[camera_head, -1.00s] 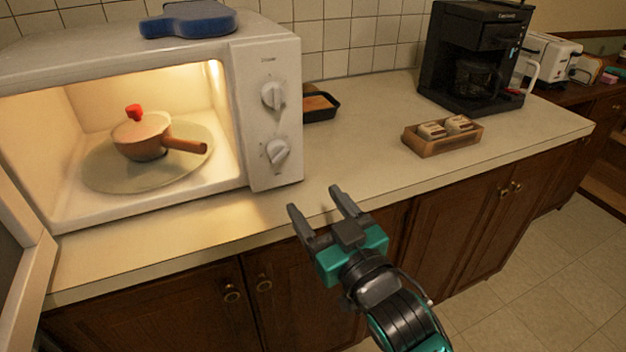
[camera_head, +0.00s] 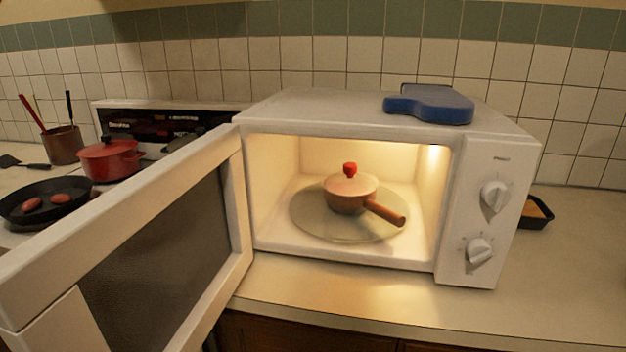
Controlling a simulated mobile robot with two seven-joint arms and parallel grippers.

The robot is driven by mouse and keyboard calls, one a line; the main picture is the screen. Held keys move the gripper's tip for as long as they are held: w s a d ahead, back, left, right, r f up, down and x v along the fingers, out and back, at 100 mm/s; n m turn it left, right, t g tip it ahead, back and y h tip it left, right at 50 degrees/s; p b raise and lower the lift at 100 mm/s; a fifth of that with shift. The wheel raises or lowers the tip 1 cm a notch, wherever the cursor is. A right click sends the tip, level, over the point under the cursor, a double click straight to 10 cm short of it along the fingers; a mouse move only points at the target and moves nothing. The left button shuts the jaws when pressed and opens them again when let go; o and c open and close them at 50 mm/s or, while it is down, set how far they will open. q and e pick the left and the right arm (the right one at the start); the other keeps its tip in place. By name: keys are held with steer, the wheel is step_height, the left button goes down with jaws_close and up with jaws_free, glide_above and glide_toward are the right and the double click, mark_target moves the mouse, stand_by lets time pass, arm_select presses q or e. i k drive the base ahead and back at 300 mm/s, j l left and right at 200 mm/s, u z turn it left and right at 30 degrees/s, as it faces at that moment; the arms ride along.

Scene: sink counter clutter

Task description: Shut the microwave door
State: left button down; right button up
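The white microwave (camera_head: 488,150) stands on the counter with its inside lit. Its door (camera_head: 165,235) is wide open, hinged on the left side and swung out toward me at the lower left. A small lidded pot (camera_head: 347,200) with a red knob and a brown handle sits on the round turntable (camera_head: 310,222) inside. The pot's handle points to the lower right. Neither of my grippers shows in the head view.
A blue board-like object (camera_head: 430,104) lies on top of the microwave. At the left are a red pot (camera_head: 108,160), a black pan (camera_head: 45,201) with sausages and a utensil holder (camera_head: 62,145). A dark tray (camera_head: 536,213) is at the right. The counter front (camera_head: 380,300) is clear.

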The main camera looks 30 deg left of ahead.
mark_target(194, 249)
steer(key=k+j, duration=0.1)
steer(key=j, duration=0.5)
steer(key=k+j, duration=0.1)
steer(key=j, duration=0.5)
steer(key=k+j+u, duration=0.1)
steer(key=j, duration=0.45)
